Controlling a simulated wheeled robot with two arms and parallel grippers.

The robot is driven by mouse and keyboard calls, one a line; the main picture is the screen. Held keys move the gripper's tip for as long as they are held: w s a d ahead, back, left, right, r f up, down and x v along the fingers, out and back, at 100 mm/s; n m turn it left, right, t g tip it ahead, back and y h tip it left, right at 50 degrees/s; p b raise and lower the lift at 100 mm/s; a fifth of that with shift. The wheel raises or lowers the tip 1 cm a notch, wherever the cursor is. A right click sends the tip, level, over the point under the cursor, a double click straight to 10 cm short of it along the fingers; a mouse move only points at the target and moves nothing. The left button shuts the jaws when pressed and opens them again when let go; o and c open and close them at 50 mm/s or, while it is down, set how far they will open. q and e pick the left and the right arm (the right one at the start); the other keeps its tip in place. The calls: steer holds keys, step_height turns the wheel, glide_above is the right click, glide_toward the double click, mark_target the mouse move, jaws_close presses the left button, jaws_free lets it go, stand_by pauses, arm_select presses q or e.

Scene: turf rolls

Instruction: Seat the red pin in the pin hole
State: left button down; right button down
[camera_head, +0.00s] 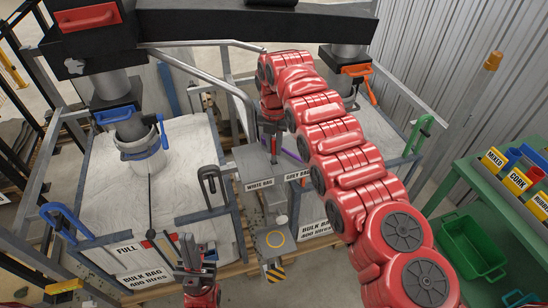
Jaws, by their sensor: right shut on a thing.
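My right gripper (272,131) is at the upper middle, pointing down over the grey plate (251,160). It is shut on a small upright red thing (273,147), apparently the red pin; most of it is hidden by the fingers. The plate carries the labels WHITE BAG (259,185) and GREY BAG (298,176). I cannot make out the pin hole, nor whether the pin's tip touches the plate. My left gripper (189,248) is at the lower middle, in front of the left bulk bag, pointing up; its jaw opening is too small to tell.
A full white bulk bag (183,185) stands left in a grey frame with blue and black clamp handles. A second bag (381,133) stands behind my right arm. Dark overhead beam (225,22) crosses above. A green bench (500,205) with bins is at right.

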mark_target(274, 164)
step_height(274, 164, down, 3)
steer(key=shift+s+r, duration=0.15)
steer(key=shift+f, duration=0.25)
steer(key=c, duration=0.8)
jaws_free()
